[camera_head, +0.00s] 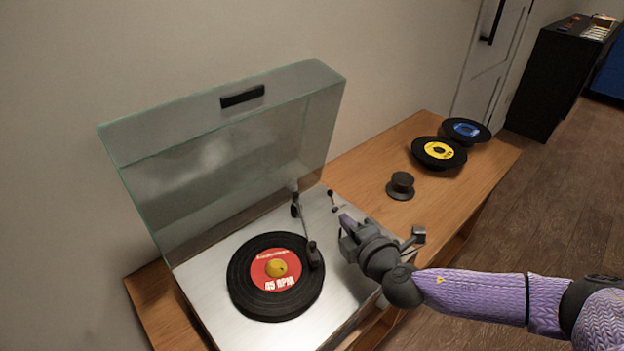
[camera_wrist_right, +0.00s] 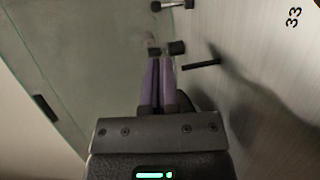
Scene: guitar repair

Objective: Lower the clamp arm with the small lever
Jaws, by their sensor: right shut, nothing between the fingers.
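The small lever (camera_head: 332,200), a thin stem with a dark knob, stands on the turntable's silver deck (camera_head: 210,265). I cannot tell whether the head touches the record. My right gripper (camera_head: 343,218) is shut and empty, its purple fingers just below the lever. In the right wrist view, the closed fingertips (camera_wrist_right: 159,60) are close to a dark knob (camera_wrist_right: 176,47); I cannot tell whether they touch. My left gripper is out of view.
The raised clear lid (camera_head: 225,150) stands behind the deck. On the wooden cabinet (camera_head: 365,155), a dark round knob-like piece (camera_head: 401,185) and records with yellow (camera_head: 438,151) and blue (camera_head: 466,129) labels lie to the right. Cabinet space before the lid's right side is free.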

